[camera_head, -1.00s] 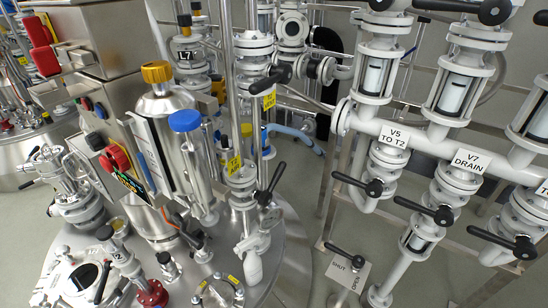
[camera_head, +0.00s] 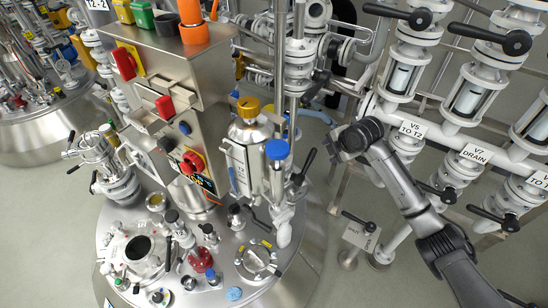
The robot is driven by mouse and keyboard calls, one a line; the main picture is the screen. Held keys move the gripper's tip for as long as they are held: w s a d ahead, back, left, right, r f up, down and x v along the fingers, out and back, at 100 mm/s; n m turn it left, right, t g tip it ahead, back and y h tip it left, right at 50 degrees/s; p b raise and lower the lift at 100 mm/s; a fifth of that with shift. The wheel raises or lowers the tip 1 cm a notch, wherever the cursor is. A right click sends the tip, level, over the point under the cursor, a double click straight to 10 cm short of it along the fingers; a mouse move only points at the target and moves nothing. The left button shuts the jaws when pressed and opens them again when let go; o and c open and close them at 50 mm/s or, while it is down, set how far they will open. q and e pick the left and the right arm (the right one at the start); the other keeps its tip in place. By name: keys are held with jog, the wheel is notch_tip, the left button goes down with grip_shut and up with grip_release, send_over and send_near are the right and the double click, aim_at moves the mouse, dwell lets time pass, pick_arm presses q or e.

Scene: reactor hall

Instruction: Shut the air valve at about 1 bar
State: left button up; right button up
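No label in view reads air, and I cannot make out a pressure gauge reading, so I cannot tell which handle is the air valve. A black lever (camera_head: 359,221) with a plate marked SHUT and OPEN (camera_head: 361,236) stands low, right of the vessel. My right arm comes in from the lower right and passes in front of the white piping. Its dark end, with the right gripper (camera_head: 342,139), is up between the vessel's blue-capped fitting (camera_head: 277,149) and the V5 label (camera_head: 411,130). The fingers are not clear. My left gripper is out of view.
The steel vessel lid (camera_head: 215,262) carries several fittings and a control box (camera_head: 170,85) with red knobs. White pipes with sight glasses and black levers (camera_head: 437,193) fill the right side. Bare floor (camera_head: 385,285) shows at the lower middle right.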

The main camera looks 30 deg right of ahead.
aim_at(312, 158)
jog(key=w+f+n+b, duration=0.1)
jog(key=w+f+n, duration=0.1)
jog(key=f+n, duration=0.1)
jog(key=w+a+f+n+b, duration=0.1)
jog(key=w+f+n, duration=0.2)
jog(key=f, duration=0.1)
jog(key=w+f+n+b, duration=0.2)
jog(key=f, duration=0.2)
jog(key=shift+w+a+f+n+y, duration=0.15)
jog(key=shift+w+a+n+y, duration=0.15)
jog(key=shift+w+a+n, duration=0.1)
dwell(0.4)
grip_shut()
dwell(0.4)
